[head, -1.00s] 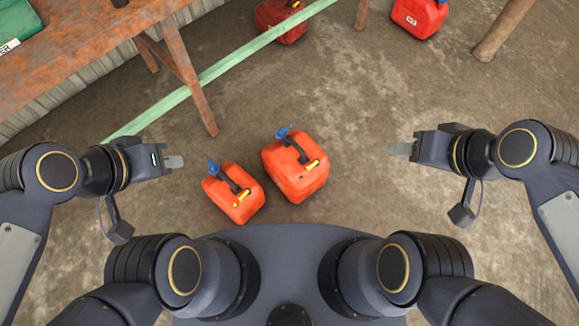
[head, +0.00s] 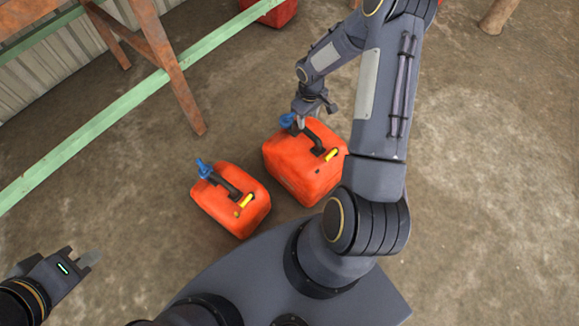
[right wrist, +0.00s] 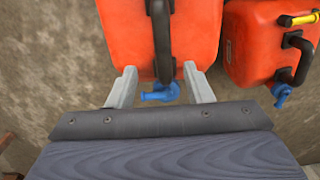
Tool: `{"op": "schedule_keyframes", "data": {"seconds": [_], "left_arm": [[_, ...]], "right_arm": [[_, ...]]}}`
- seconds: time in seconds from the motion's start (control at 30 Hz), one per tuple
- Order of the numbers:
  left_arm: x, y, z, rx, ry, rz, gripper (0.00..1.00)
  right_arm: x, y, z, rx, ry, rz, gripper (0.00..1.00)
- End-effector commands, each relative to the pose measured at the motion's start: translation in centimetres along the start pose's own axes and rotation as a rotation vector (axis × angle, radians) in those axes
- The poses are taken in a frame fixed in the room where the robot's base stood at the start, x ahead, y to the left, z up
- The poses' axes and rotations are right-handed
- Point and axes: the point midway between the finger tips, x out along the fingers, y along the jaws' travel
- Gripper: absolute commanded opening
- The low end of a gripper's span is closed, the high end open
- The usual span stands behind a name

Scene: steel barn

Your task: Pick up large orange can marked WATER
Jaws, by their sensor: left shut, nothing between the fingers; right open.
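The larger orange can (head: 290,165) stands on the floor in front of me, with a black handle, yellow cap and blue spout. No WATER marking is readable. A smaller orange can (head: 225,205) stands just left of it. My right gripper (head: 300,118) is open at the larger can's blue spout end. In the right wrist view, its fingers (right wrist: 159,86) lie either side of the blue spout (right wrist: 160,93), with the larger can's orange body (right wrist: 125,35) beyond. The smaller can (right wrist: 255,50) is at the right there. My left gripper (head: 90,258) is shut and empty at lower left.
A green rail (head: 90,150) and a rusty table leg (head: 175,80) stand at the left. A red can (head: 270,12) is at the far top, and a wooden post (head: 498,15) is at top right. Floor right of my right arm is clear.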

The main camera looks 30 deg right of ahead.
Motion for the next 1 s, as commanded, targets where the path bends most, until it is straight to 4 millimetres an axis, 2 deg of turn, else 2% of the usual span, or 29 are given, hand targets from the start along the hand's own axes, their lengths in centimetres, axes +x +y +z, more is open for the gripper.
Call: {"op": "schedule_keyframes", "data": {"seconds": [0.1, 0.33, 0.6, 0.87, 1.0], "left_arm": [[0.4, -0.2, 0.2, 0.0, 0.0, 0.0, 0.0], [1.1, -0.5, 0.6, 0.0, 0.0, 0.0, 0.0], [2.6, -1.2, 1.3, 0.0, 0.0, 0.0, 0.0], [2.5, -1.1, 1.2, 0.0, 0.0, 0.0, 0.0], [2.5, -1.1, 1.2, 0.0, 0.0, 0.0, 0.0]], "right_arm": [[1.5, 0.0, 0.1, 0.0, -0.002, -0.002, 0.46], [3.5, -0.2, 0.2, 0.0, -0.002, -0.002, 0.46], [7.4, -0.5, 0.4, 0.001, -0.002, -0.002, 0.46], [7.5, -0.5, 0.4, 0.0, -0.001, -0.001, 0.46], [7.5, -0.5, 0.4, 0.0, -0.001, -0.001, 0.28]]}}
